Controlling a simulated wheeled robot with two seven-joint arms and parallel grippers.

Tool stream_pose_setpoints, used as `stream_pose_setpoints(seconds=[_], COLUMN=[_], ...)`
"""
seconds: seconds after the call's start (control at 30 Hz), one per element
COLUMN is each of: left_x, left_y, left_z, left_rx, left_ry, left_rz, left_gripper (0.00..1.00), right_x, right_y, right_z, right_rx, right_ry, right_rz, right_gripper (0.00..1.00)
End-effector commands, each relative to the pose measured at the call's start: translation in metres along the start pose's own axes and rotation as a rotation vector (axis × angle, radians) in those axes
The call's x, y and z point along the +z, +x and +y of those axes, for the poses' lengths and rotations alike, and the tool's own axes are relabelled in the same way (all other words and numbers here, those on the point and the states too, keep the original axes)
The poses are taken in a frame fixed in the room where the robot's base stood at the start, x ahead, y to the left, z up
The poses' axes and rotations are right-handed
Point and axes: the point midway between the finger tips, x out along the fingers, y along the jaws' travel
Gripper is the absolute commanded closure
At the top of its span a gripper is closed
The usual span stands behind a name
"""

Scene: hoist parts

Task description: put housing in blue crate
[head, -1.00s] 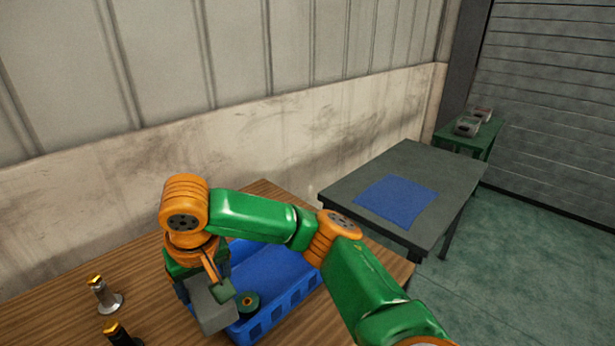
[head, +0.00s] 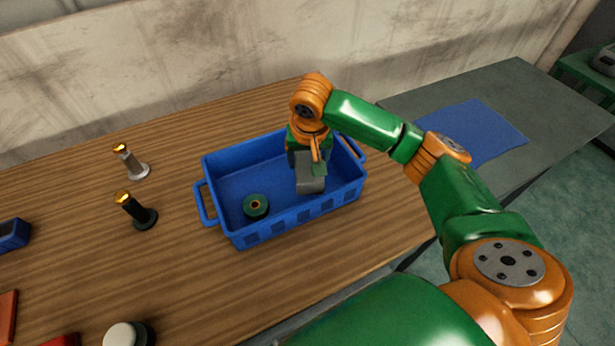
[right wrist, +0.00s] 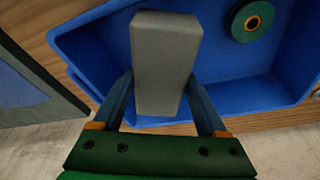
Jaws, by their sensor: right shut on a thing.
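A blue crate (head: 222,176) stands on the wooden table. My right gripper (head: 311,172) is over the right part of the crate, pointing down. It is shut on a grey block-shaped housing (head: 310,185). In the right wrist view the housing (right wrist: 165,62) sits between the two fingers, with the blue crate (right wrist: 92,50) below and around it. I cannot tell whether the housing touches the crate floor. My left gripper is not in view.
A green disc with a brass centre (head: 256,206) lies in the crate's left part. A silver post (head: 131,162) and a black post (head: 135,211) stand left of the crate. A grey table with a blue mat (head: 470,132) is at the right.

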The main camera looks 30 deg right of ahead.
Motion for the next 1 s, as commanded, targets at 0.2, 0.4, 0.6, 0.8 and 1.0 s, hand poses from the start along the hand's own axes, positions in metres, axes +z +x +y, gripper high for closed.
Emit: stream_pose_setpoints(seconds=[0.2, 0.4, 0.6, 0.8, 1.0], left_x=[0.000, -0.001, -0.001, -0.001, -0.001], left_y=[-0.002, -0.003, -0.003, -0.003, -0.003], left_z=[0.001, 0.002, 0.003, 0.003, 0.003], left_rx=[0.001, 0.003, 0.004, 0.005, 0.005], left_ry=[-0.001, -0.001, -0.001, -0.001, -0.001], left_rz=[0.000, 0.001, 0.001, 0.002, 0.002], left_gripper=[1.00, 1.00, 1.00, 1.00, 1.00], right_x=[0.007, 0.015, 0.017, 0.018, 0.018], right_y=[0.027, 0.059, 0.068, 0.070, 0.069], right_z=[0.000, 0.000, 0.000, 0.000, 0.000], right_rx=[0.000, 0.002, -0.001, -0.001, 0.000], right_ry=[0.001, 0.001, 0.000, 0.000, 0.000], right_rz=[0.001, -0.001, 0.002, 0.000, 0.001], right_gripper=[0.74, 0.74, 0.74, 0.22, 0.00])
